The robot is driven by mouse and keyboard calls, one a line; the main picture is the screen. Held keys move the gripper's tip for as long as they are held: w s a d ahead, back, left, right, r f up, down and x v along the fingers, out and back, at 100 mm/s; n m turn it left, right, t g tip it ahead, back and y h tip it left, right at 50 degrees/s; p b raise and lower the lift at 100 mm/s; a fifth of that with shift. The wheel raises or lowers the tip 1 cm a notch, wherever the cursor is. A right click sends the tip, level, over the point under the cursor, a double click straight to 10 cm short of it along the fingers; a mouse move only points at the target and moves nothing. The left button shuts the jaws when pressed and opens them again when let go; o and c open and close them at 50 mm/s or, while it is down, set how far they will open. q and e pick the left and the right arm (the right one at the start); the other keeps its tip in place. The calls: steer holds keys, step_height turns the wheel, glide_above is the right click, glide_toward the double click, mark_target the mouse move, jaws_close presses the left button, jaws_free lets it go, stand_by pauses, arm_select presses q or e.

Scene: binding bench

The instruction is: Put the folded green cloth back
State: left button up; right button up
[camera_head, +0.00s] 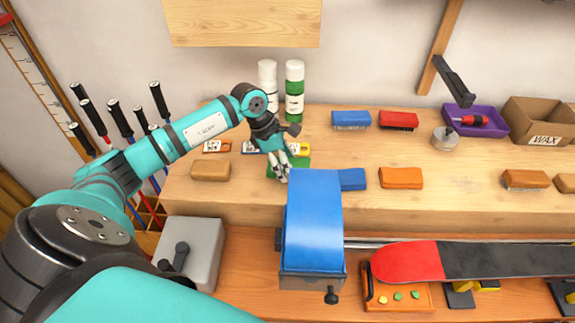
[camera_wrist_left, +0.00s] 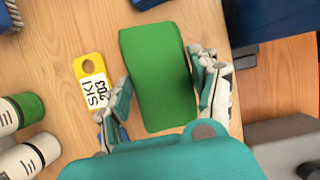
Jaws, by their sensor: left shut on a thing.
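The folded green cloth (camera_head: 302,162) is at the raised wooden shelf behind the blue-topped machine. In the left wrist view the green cloth (camera_wrist_left: 160,75) is a flat rounded block between the two fingers. My left gripper (camera_head: 284,171) is shut on it, with a finger against each long side. The left gripper's fingers (camera_wrist_left: 162,68) also show in the wrist view. I cannot tell whether the cloth rests on the wood or hangs just above it. My right gripper is not in view.
A yellow tag marked SKI 203 (camera_wrist_left: 92,88) lies beside the cloth. White and green bottles (camera_head: 294,92) stand behind. A tan block (camera_head: 210,170) is left, a blue block (camera_head: 352,179) and orange block (camera_head: 401,178) right. The blue-topped machine (camera_head: 313,220) stands in front.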

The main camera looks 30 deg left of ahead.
arm_select(q)
step_height(320, 180, down, 2)
steer(key=shift+w+f, duration=0.1)
steer(key=shift+f, duration=0.15)
steer(key=o, duration=1.1)
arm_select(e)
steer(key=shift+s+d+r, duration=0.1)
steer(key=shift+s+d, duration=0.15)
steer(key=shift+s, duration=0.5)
